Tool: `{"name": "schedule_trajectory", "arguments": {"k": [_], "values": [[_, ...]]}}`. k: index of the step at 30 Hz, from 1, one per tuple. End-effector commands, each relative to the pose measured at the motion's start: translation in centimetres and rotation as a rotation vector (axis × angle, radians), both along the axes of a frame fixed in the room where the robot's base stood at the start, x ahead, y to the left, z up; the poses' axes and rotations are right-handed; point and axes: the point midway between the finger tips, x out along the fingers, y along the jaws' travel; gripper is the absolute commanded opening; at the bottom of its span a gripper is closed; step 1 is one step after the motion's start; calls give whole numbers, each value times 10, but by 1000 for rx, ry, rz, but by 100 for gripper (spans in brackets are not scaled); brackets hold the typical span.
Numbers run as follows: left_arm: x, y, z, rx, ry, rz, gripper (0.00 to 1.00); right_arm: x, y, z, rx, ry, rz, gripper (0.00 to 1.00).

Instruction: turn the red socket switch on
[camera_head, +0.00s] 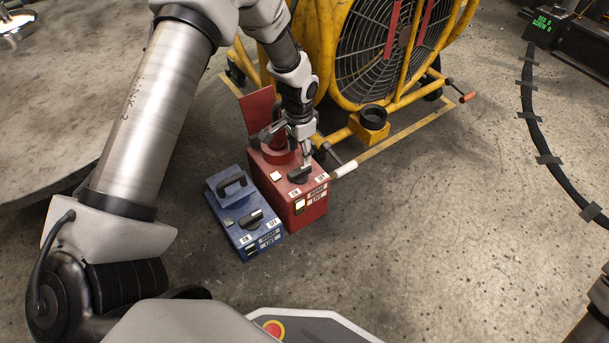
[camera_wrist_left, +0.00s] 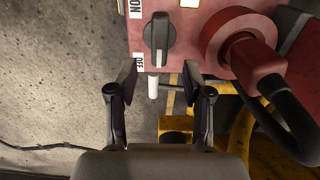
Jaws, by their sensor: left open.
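The red socket box (camera_head: 312,212) stands on the floor beside a blue one, with its red lid (camera_head: 257,108) raised. Its dark rotary switch (camera_head: 299,175) is on the top face between ON and OFF labels, and shows in the left wrist view (camera_wrist_left: 159,40). There its handle lies along the ON–OFF line; I cannot tell which end is the pointer. A red plug (camera_wrist_left: 238,45) sits in the socket. My left gripper (camera_head: 306,161) is just above the switch; in the left wrist view its fingers (camera_wrist_left: 159,68) are open and empty, apart from the switch. My right gripper is not in view.
The blue socket box (camera_head: 231,219) has a closed lid and a dark switch. A yellow-framed fan (camera_head: 395,45) stands behind the red box. A dark cable (camera_wrist_left: 282,115) runs from the plug. The floor to the right is open, with a taped cable (camera_head: 533,110) farther off.

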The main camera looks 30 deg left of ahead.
Motion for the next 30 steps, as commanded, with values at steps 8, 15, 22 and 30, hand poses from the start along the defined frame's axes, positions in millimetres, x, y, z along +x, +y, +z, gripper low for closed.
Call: {"name": "schedule_trajectory", "arguments": {"k": [8, 15, 22, 30], "values": [[-2, 0, -49, 1, 4, -1, 50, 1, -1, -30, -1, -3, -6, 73], [-1, 0, -75, 1, 2, -1, 50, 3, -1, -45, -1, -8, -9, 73], [-1, 0, -74, 0, 2, -1, 39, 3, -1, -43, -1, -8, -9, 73], [-1, 0, -74, 0, 2, 0, 0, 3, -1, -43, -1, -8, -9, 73]]}}
